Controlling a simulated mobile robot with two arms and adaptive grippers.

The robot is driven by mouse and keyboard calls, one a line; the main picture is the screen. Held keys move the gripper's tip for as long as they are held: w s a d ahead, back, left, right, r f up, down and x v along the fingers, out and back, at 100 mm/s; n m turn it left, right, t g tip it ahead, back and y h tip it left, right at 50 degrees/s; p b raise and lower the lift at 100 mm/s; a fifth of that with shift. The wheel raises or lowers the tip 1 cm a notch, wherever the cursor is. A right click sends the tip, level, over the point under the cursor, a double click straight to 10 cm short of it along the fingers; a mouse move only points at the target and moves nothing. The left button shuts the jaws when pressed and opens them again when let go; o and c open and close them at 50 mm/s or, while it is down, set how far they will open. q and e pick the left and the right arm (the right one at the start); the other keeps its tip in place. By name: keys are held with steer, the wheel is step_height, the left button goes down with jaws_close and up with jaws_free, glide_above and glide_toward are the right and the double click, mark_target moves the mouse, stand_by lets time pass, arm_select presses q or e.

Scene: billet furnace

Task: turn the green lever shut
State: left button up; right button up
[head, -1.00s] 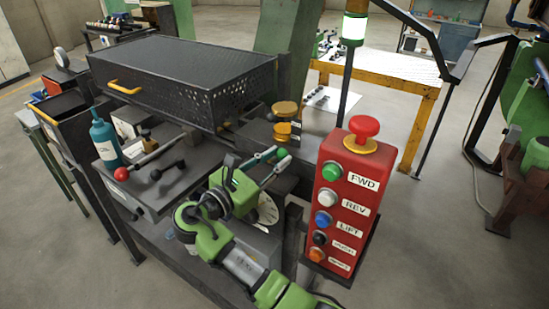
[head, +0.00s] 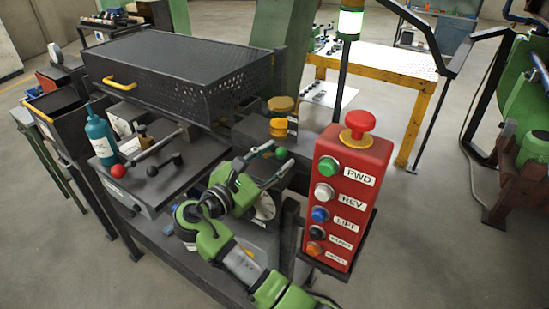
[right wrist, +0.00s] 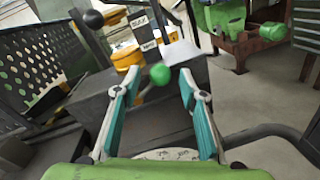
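The green lever shows as a round green knob (head: 281,153) beside the yellow round parts, behind the red button box. Its rod is mostly hidden. My right gripper (head: 275,161) is open, with its fingers around the knob's area in the head view. In the right wrist view the green knob (right wrist: 160,74) appears in the gap between the two fingertips of the right gripper (right wrist: 161,78), with space on both sides. I cannot tell whether it is between the tips or just beyond them. My left gripper is not in view.
The red button box (head: 345,205) stands close to the right of my right arm. A red-knobbed lever (head: 118,171) and a teal bottle (head: 101,137) are to the left. A black perforated cover (head: 180,70) lies behind. Open floor is at the right.

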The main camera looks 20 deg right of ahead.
step_height(320, 180, up, 10)
stand_by(0.5)
steer(key=shift+c, duration=0.3)
